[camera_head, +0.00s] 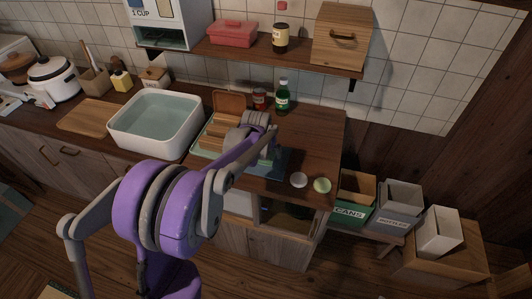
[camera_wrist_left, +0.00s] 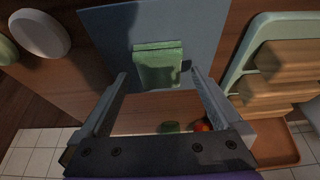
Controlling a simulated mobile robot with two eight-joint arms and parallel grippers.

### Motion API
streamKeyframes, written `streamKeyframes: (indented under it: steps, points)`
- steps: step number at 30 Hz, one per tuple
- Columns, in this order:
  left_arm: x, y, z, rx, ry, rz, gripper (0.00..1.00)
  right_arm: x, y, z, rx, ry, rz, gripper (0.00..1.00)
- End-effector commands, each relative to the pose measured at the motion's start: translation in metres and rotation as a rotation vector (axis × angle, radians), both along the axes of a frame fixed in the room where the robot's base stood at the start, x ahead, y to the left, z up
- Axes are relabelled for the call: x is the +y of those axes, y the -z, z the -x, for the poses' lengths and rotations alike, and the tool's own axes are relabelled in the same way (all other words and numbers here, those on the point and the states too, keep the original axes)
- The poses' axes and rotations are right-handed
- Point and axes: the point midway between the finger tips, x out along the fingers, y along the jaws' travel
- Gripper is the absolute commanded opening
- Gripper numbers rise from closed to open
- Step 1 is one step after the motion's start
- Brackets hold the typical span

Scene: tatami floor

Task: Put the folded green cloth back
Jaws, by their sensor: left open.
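The folded green cloth (camera_wrist_left: 158,68) lies on a flat blue-grey mat (camera_wrist_left: 200,25) in the left wrist view. My left gripper (camera_wrist_left: 158,76) is open, with one finger to each side of the cloth's near edge. The fingers do not visibly press on the cloth, and I cannot tell the height gap. In the head view my purple arm reaches over the counter and hides the cloth; part of the blue mat (camera_head: 280,168) shows beside it. My right gripper is not in view.
A pale green tray (camera_wrist_left: 241,55) with wooden-looking blocks stands beside the mat. A white round item (camera_head: 299,180) and a green one (camera_head: 322,185) lie near the counter's front edge. A green bottle (camera_head: 282,97) and red jar (camera_head: 260,98) stand behind. A white basin (camera_head: 152,137) is left.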

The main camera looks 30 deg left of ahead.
Motion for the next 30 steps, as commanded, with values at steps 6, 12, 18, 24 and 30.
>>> streamKeyframes:
  steps: [6, 12, 18, 24, 30]
  points:
    - [-0.004, -0.042, 0.018, 0.0, 0.0, 0.0, 1.0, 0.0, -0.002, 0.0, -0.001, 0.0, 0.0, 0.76]
    - [-0.008, -0.079, 0.033, 0.0, 0.0, 0.0, 1.0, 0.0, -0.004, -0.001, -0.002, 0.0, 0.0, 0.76]
    - [-0.009, -0.099, 0.041, 0.0, 0.0, 0.0, 1.0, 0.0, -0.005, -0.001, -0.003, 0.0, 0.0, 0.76]
    - [-0.015, -0.103, 0.048, -0.001, 0.005, 0.0, 1.0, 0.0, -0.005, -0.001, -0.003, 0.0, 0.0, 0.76]
    - [-0.061, -0.106, 0.104, -0.016, 0.064, -0.003, 1.0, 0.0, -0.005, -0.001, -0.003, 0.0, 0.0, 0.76]
